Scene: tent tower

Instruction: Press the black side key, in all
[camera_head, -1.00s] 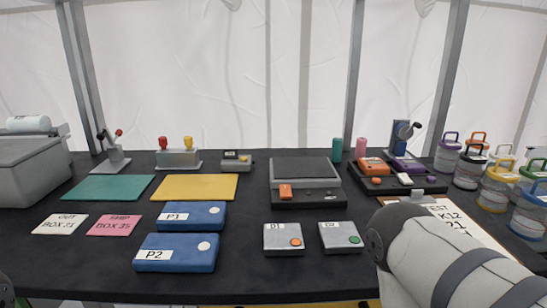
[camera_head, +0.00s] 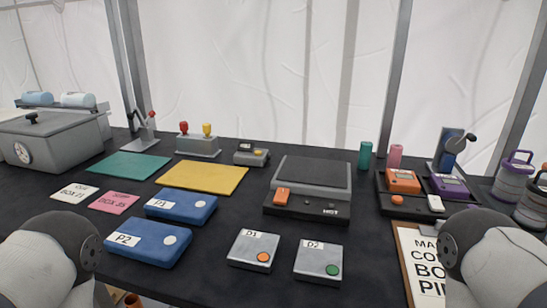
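A dark-topped grey device (camera_head: 312,172) stands in the middle of the table. Its front strip carries an orange key (camera_head: 282,197) on the left and small dark keys (camera_head: 307,203) to the right of it. I cannot tell which key is the black side key. Two grey boxes stand nearer: D1 (camera_head: 254,249) with an orange button and D2 (camera_head: 319,261) with a green button. Links of my arms show at the lower left and lower right. Both grippers are outside the view.
Blue boxes P1 (camera_head: 186,216) and P2 (camera_head: 134,250) lie left of centre. Yellow (camera_head: 203,177) and green (camera_head: 129,165) mats lie behind. An orange unit (camera_head: 402,181) and a purple unit (camera_head: 447,186) stand right. A clipboard (camera_head: 425,270) lies near my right arm.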

